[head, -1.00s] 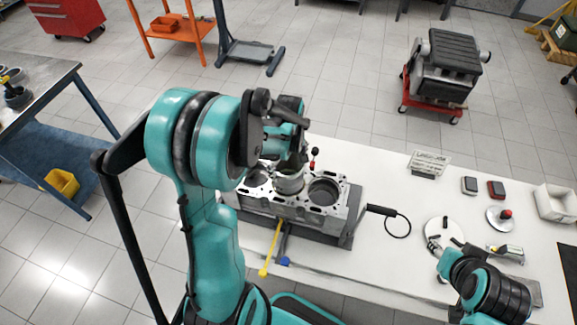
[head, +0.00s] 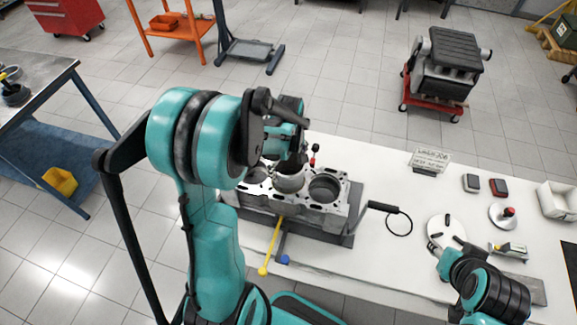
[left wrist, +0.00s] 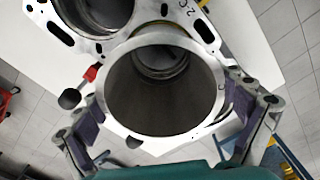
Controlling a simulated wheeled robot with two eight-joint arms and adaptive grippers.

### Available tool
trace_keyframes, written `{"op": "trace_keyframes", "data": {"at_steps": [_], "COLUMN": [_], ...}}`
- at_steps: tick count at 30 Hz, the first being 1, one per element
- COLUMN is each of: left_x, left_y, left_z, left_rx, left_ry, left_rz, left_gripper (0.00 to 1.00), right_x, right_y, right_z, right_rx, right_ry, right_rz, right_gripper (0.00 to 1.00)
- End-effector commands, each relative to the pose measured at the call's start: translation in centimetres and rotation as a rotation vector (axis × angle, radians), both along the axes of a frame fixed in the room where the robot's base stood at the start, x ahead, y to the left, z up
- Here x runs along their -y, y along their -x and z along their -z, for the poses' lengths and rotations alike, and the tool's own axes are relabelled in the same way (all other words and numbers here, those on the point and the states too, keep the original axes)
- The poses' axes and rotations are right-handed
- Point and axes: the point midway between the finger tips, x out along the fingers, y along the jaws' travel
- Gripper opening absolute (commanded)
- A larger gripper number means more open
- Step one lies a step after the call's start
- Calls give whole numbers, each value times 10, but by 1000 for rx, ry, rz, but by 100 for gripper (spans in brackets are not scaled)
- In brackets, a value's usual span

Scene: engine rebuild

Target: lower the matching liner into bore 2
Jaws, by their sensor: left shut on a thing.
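A grey metal liner (left wrist: 140,110) fills the middle of the left wrist view, open end towards the camera. My left gripper (left wrist: 165,135) is shut on it, one finger on each side. In the head view the left gripper (head: 290,158) is over the engine block (head: 312,212), with the liner (head: 289,183) below it at the middle bore. Through the liner, a round bore shows off-centre towards the top. How deep the liner sits is hidden. My right gripper (head: 440,252) is at the lower right near a white disc; its fingers are too small to read.
An open bore (head: 324,189) lies right of the liner and another (head: 257,174) left of it. A black-handled tool (head: 382,208) with a loop lies right of the block. A yellow-ended bar (head: 270,248) sticks out in front.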

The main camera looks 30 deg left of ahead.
Motion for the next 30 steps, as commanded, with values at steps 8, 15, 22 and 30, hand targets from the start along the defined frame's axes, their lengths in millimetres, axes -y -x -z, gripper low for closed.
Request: {"op": "trace_keyframes", "data": {"at_steps": [8,15,22,30], "left_x": [0,0,0,0], "left_y": [0,0,0,0], "left_z": [2,3,10,18], "left_rx": [0,0,0,0], "left_ry": [0,0,0,0], "left_rz": [0,0,0,0], "left_gripper": [50,50,50,50], "right_x": [0,0,0,0], "right_y": [0,0,0,0], "right_z": [2,3,9,16], "right_rx": [0,0,0,0], "right_ry": [0,0,0,0], "right_rz": [0,0,0,0], "right_gripper": [42,42,42,42]}}
